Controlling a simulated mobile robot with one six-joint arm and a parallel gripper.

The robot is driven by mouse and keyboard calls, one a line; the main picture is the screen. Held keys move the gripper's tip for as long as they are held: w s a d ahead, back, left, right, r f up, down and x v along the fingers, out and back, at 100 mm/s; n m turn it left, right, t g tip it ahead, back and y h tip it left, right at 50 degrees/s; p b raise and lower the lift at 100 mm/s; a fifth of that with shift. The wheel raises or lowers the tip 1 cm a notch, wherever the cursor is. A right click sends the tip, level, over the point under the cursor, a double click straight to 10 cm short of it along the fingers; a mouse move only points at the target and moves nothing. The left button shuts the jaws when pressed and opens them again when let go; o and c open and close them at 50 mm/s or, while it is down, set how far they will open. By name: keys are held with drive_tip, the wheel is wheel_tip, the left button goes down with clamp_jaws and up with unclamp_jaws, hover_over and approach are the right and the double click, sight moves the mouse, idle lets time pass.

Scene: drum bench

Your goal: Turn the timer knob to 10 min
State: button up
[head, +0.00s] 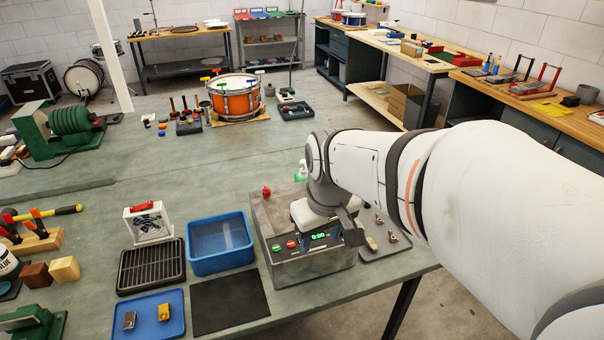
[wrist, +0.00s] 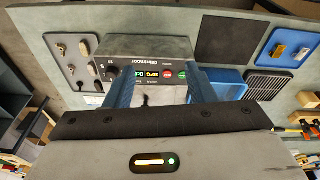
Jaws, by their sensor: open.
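The timer is on a grey metal box (head: 308,270) at the front of the green bench, with a lit green display (head: 319,236) that seems to read 0:00. A red button (head: 291,244) and a green button (head: 276,247) sit left of the display. In the wrist view, which is turned over, the dark timer knob (wrist: 109,70) shows at the panel's left end. In the head view I cannot make the knob out behind my gripper. My gripper (wrist: 160,84) is open and empty over the box, its fingers around the display and buttons, with the knob outside them.
A blue tub (head: 220,262), a black rack (head: 150,266), a dark mat (head: 230,304) and a blue tray (head: 148,325) lie left of the box. A grey tray (head: 385,243) with small metal parts lies right of it.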

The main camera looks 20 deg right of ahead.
drive_tip(key=w+d+f+n+g+p, duration=0.1)
drive_tip(key=w+d+f, duration=0.1)
drive_tip(key=w+d, duration=0.1)
drive_tip(key=w+d+f+n+p, duration=0.1)
drive_tip(key=w+d+n, duration=0.1)
drive_tip(key=w+d, duration=0.2)
drive_tip(key=w+d+f+n+g+p, duration=0.1)
drive_tip(key=w+d+f+n, duration=0.1)
drive_tip(key=w+d, duration=0.2)
drive_tip(key=shift+w+f+g+y, duration=0.15)
drive_tip(key=shift+w, duration=0.65)
drive_tip(key=shift+w+f+g+y, duration=0.15)
drive_tip(key=shift+w, duration=0.6)
drive_tip(key=shift+w+d+f, duration=0.15)
drive_tip(key=shift+d+f, duration=0.1)
drive_tip(key=shift+f, duration=0.4)
wheel_tip(320, 180, down, 7)
drive_tip(key=shift+a+p, duration=0.15)
drive_tip(key=shift+p, duration=0.8)
